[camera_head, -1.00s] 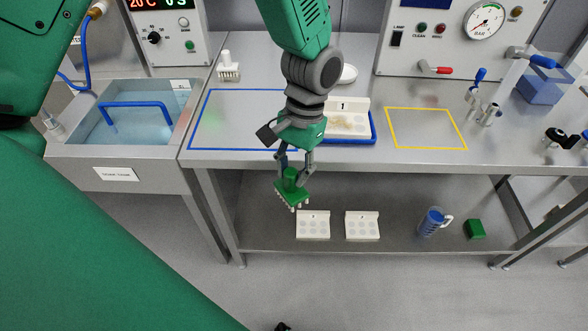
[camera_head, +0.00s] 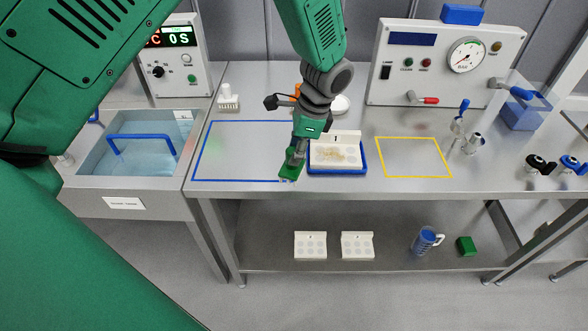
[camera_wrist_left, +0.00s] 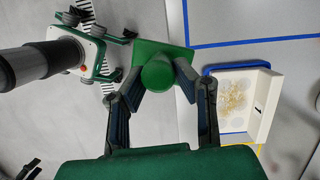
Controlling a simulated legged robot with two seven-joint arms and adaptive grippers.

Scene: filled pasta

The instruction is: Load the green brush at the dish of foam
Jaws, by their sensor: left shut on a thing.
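My left gripper (camera_head: 294,158) is shut on the green brush (camera_head: 289,172) and holds it over the counter's front edge, by the right end of the blue outline. In the left wrist view the brush's square back and round handle (camera_wrist_left: 158,73) show between the fingers of the gripper (camera_wrist_left: 163,85); its bristles are hidden. A round white dish (camera_head: 341,103) lies farther back on the counter, partly behind the arm. I cannot make out foam in it. My right gripper is in neither view.
A white numbered mould (camera_head: 341,140) sits in a blue tray (camera_head: 338,172) right of the brush. A white brush (camera_head: 228,101) stands behind the blue outline (camera_head: 205,150). A water basin (camera_head: 185,142) is left. The yellow outline (camera_head: 414,139) encloses clear counter.

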